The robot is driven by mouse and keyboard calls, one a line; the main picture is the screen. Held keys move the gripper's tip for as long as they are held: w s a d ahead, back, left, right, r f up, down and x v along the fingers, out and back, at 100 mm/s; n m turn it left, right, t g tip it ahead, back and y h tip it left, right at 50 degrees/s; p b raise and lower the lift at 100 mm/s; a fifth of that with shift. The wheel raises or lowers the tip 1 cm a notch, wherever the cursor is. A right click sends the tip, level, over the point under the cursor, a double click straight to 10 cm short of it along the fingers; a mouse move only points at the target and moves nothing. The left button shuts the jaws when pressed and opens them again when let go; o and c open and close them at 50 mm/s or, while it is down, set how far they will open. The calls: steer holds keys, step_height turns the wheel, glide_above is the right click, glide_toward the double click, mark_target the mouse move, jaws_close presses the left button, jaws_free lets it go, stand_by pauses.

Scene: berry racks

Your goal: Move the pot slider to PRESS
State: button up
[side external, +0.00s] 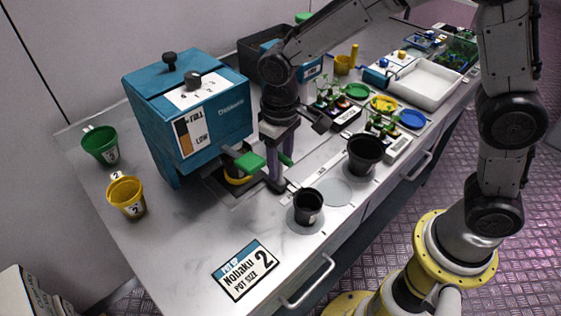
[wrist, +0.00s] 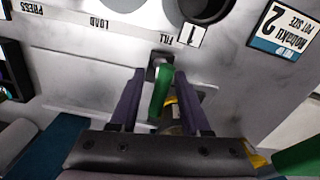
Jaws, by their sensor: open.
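The pot slider's green handle (wrist: 161,92) stands between my gripper's two purple fingers (wrist: 160,76) in the wrist view, with a small gap visible on each side. The handle sits at a dark square piece near the FILL label (wrist: 164,39). The LOAD label (wrist: 104,22) and the PRESS label (wrist: 14,68) lie further left. In the side view my gripper (side external: 279,183) is open and low at the front of the blue machine (side external: 192,115). Part of a green handle (side external: 286,160) shows beside a finger; the rest is hidden.
A yellow pot (side external: 237,178) is under the machine. Black pots (side external: 308,206) and (side external: 364,154) stand to the right. A Nobaku card (side external: 246,269) lies at the front.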

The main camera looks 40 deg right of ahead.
steer(key=shift+f, duration=0.25)
jaws_close()
steer(key=shift+r, duration=0.1)
stand_by(1.2)
